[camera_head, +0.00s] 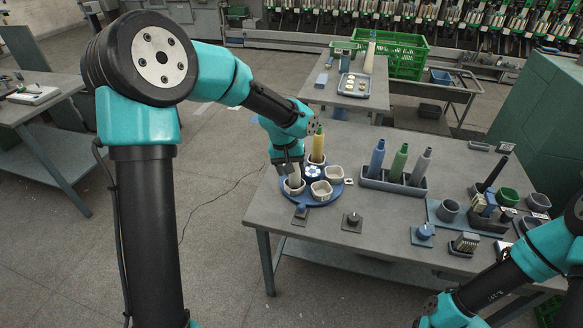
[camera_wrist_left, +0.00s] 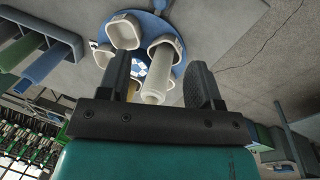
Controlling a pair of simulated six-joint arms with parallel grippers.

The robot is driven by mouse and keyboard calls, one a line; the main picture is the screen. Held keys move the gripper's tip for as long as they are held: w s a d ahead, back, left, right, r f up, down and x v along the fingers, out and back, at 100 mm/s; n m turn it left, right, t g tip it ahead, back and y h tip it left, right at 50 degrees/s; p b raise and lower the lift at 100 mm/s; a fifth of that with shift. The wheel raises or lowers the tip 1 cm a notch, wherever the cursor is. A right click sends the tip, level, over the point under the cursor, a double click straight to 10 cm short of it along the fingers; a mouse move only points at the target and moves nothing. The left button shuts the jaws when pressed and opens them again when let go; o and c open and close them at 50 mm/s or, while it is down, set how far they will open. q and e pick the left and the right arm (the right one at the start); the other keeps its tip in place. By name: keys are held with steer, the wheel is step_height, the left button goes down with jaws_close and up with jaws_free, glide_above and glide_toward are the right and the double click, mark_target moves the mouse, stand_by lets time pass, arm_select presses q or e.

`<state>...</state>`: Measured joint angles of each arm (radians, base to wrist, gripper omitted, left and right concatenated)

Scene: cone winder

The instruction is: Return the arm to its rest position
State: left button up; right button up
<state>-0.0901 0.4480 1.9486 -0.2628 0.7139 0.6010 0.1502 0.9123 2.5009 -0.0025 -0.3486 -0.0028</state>
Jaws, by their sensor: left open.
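My left arm comes in from the left in the head view, and its gripper (camera_head: 288,172) is over a round blue tray (camera_head: 320,199). In the left wrist view the same gripper (camera_wrist_left: 160,85) has its two fingers apart, with a pale bobbin (camera_wrist_left: 160,86) between them. The bobbin stands in a white cup (camera_wrist_left: 165,49) on the tray; I cannot tell whether a finger touches it. My right arm shows at the lower right of the head view; its fingertips are not visible.
A yellow bobbin (camera_head: 317,146) stands on the tray's far side. A grey rack (camera_head: 393,184) holds blue, green and grey bobbins to the right. Small blocks and cups crowd the table's right side. A green crate (camera_head: 391,54) stands at the back.

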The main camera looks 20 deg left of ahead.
arm_select(q)
steer(key=shift+f, duration=0.1)
stand_by(0.3)
steer(key=shift+m+g+h, duration=0.5)
steer(key=shift+m+h, duration=0.2)
steer(key=shift+m, duration=0.1)
steer(key=s+d+f, duration=0.1)
steer(key=s+f, duration=0.1)
steer(key=f, duration=0.4)
steer(key=s+f, duration=0.3)
steer(key=f, duration=0.3)
steer(key=s+d+f, duration=0.1)
steer(key=s+f, duration=0.2)
steer(key=f, duration=0.3)
steer(key=shift+s+d+f, duration=0.15)
steer(key=shift+s+d, duration=0.1)
steer(key=shift+d, duration=0.05)
steer(key=s+f+t, duration=0.1)
steer(key=s+f, duration=1)
steer(key=s, duration=0.2)
steer(key=shift+d, duration=0.25)
